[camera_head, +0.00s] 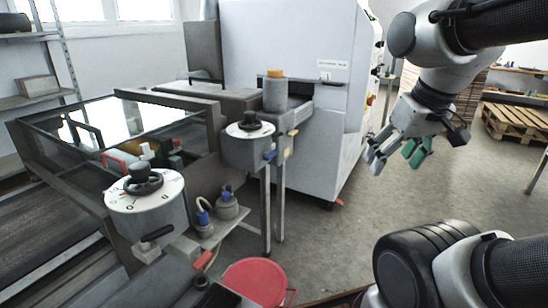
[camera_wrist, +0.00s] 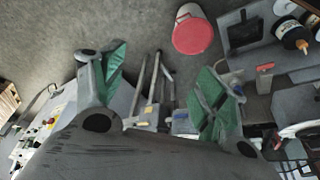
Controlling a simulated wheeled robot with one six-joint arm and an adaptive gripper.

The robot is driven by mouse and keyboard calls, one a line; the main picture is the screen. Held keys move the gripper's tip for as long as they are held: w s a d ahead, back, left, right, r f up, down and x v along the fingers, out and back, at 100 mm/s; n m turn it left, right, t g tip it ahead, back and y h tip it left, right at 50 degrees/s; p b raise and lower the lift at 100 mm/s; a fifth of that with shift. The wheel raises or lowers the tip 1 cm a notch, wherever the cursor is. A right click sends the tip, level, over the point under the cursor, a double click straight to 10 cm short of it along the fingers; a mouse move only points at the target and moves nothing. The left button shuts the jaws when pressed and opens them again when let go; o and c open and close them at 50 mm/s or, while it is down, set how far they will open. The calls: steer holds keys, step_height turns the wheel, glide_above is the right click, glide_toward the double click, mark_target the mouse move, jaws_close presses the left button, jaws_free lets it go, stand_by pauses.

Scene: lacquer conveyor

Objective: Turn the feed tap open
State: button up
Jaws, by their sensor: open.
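Several small levers show on the machine, and I cannot tell which is the feed tap. A red lever (camera_head: 203,260) sits low at the front, beside the red bucket; it also shows in the wrist view (camera_wrist: 265,67). A black lever (camera_head: 157,233) sits below the front dial. My gripper (camera_head: 395,154) is open and empty, in the air right of the machine and clear of all levers. Its green-padded fingers are spread in the wrist view (camera_wrist: 160,62).
The front dial (camera_head: 172,190) and rear dial (camera_head: 242,131) have black knobs. A red-lidded bucket (camera_head: 258,281) stands on the floor by the machine legs. A large white cabinet (camera_head: 285,60) stands behind. The floor between cabinet and pallet (camera_head: 515,120) is open.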

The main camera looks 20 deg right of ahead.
step_height(320, 180, down, 7)
steer(key=w+d+m+g, duration=0.1)
steer(key=d+m+g, duration=0.1)
steer(key=g, duration=0.2)
steer(key=w+a+f+m+g+y, duration=0.1)
steer(key=a+f+m+g+y, duration=0.2)
steer(key=a+f+m+y, duration=0.5)
steer(key=m+t+y, duration=0.5)
steer(key=m+t, duration=1.1)
steer(key=m, duration=0.1)
glide_toward(273, 156)
steer(key=x, duration=0.8)
steer(key=shift+w+a, duration=0.1)
steer(key=shift+w, duration=0.05)
steer(key=shift+w+a, duration=0.45)
steer(key=c, duration=1)
